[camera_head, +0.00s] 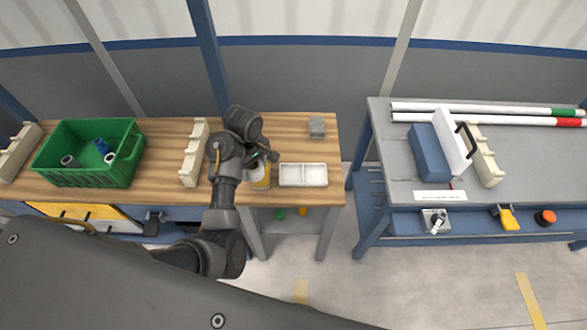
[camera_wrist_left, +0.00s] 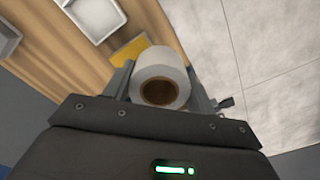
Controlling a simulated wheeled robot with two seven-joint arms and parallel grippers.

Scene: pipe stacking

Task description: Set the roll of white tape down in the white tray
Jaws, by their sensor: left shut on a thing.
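The roll of white tape (camera_wrist_left: 159,58), with a brown core, is held between the two fingers of my left gripper (camera_wrist_left: 160,84). In the head view the roll (camera_head: 257,173) shows partly under my left gripper (camera_head: 262,161), near the front edge of the wooden table. The white tray (camera_head: 303,184) lies just right of the gripper, with a divider making two compartments, which look empty. In the wrist view a white tray (camera_wrist_left: 96,38) shows at the top left, apart from the roll. My right gripper is in neither view.
A yellow item (camera_wrist_left: 131,51) is beside the roll. A cream rack (camera_head: 193,155) and a green bin (camera_head: 86,175) stand left on the wooden table (camera_head: 160,133). A grey table with pipes (camera_head: 480,107) is at right, across a gap.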

